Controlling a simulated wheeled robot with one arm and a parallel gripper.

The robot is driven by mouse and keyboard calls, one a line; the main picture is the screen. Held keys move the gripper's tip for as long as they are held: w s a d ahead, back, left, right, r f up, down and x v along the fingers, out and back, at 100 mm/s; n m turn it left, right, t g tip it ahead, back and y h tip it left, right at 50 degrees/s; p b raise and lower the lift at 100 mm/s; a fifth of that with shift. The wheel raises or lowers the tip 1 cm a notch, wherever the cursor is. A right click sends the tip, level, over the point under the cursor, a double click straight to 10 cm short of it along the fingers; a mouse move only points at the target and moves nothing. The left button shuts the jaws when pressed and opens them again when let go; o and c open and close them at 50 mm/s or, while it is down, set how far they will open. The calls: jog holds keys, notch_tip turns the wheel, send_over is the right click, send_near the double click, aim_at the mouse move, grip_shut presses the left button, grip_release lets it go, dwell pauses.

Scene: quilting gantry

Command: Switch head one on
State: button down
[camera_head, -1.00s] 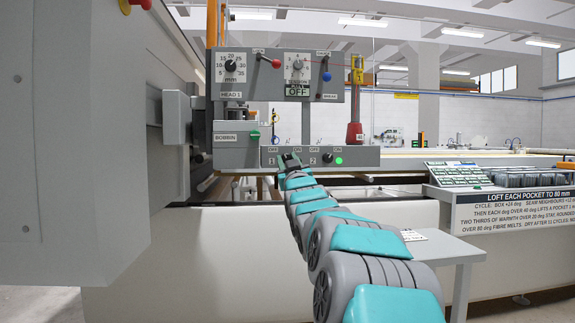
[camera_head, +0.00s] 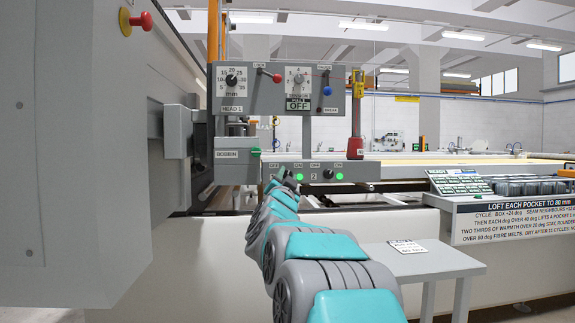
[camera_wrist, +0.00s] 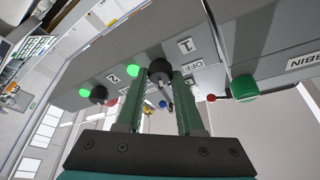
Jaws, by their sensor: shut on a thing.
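The switch panel (camera_head: 262,168) runs below the HEAD 1 gauge plate. In the wrist view the black head-one knob (camera_wrist: 160,68), near the labels "1" and OFF, sits between the fingers of my gripper (camera_wrist: 158,82). The gripper is shut on this knob. In the head view my gripper (camera_head: 289,178) covers the knob. A green lamp (camera_head: 299,177) glows just right of it and also shows in the wrist view (camera_wrist: 133,71). The second knob (camera_head: 328,174), beside label "2", has its own lit green lamp (camera_head: 340,176).
A green button (camera_head: 256,152) sits by the BOBBIN box (camera_head: 232,155), left of my gripper. A red-based yellow post (camera_head: 356,145) stands at the panel's right. A grey cabinet (camera_head: 75,150) fills the left side. A small table (camera_head: 430,262) stands right of my arm.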

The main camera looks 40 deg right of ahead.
jog(key=shift+r+m+g+h+p, duration=0.15)
jog(key=shift+m+g+h+p, duration=0.25)
jog(key=shift+m+p, duration=0.6)
jog(key=shift+m, duration=0.4)
jog(key=c, duration=0.5)
grip_release()
jog(key=shift+c, duration=0.2)
jog(key=b+v, duration=0.1)
jog(key=v, duration=0.6)
jog(key=shift+s+a, duration=0.25)
